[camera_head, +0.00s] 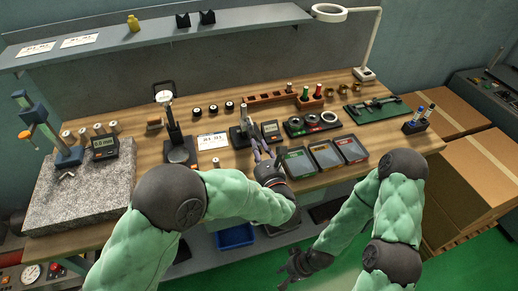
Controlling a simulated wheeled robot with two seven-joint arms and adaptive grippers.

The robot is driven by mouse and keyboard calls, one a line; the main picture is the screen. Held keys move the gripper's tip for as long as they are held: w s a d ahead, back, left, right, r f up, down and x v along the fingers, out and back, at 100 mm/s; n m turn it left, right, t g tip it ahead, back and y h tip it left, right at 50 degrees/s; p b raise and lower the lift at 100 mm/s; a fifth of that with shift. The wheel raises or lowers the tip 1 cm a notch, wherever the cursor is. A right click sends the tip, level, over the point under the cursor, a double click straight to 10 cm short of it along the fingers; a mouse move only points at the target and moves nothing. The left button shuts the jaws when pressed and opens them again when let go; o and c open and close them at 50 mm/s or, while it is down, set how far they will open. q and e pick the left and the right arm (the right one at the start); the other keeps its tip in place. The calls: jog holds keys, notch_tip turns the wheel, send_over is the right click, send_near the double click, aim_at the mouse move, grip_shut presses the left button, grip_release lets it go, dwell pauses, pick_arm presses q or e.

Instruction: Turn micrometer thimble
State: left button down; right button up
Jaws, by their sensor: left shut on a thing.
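A micrometer (245,122) stands upright in a dark stand on the wooden bench, near the middle. A small digital display (270,130) stands just right of it. My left gripper (261,147) reaches in from the front, with its fingers at the lower front of the micrometer. It is shut on what appears to be the micrometer thimble, which the fingers largely hide. My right gripper (288,268) hangs low in front of the bench, apart from everything on it. Its fingers look spread and empty.
Three open trays (326,154) lie right of my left gripper. A white label card (212,141) and a dial gauge stand (175,130) are to its left. A granite plate (80,192) with a height gauge (60,150) fills the left end. A ring lamp (330,12) stands at the back right.

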pick_arm(q)
jog(key=shift+a+r, duration=0.1)
jog(key=shift+r, duration=0.15)
jog(key=c, duration=1.4)
grip_release()
jog(key=shift+o, duration=0.4)
jog(key=shift+a+f, duration=0.1)
jog(key=shift+s+d, duration=0.3)
jog(key=shift+s, duration=0.25)
jog(key=v, duration=1)
jog(key=shift+s, duration=0.4)
